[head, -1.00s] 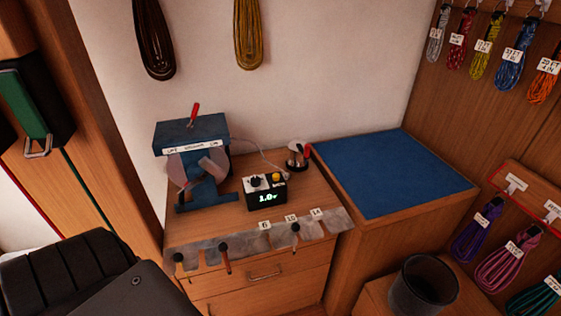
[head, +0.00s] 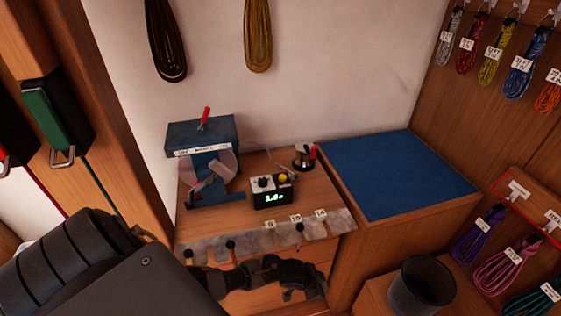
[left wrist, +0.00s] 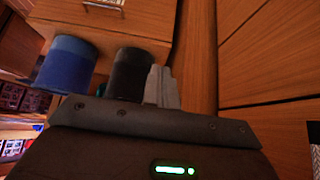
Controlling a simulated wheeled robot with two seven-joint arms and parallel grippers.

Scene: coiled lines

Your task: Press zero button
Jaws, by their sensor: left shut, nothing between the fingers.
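A small black-and-white control box (head: 270,191) with a lit green readout sits on the wooden drawer cabinet. On its top are a dark knob (head: 264,181) and a yellow button (head: 284,178); I cannot read the lettering near the button. My left gripper (head: 314,288) is shut and empty. It is in front of the drawers, below and apart from the box. Its pale grey fingers (left wrist: 161,87) show closed together in the left wrist view, where the box is not seen. My right gripper is not in view.
A blue machine with a red handle (head: 203,165) stands left of the box. A spool (head: 304,158) is behind it. A metal strip with labelled slots (head: 262,238) runs along the cabinet's front. A blue mat (head: 385,172) lies clear at right. A dark bin (head: 421,285) stands below it.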

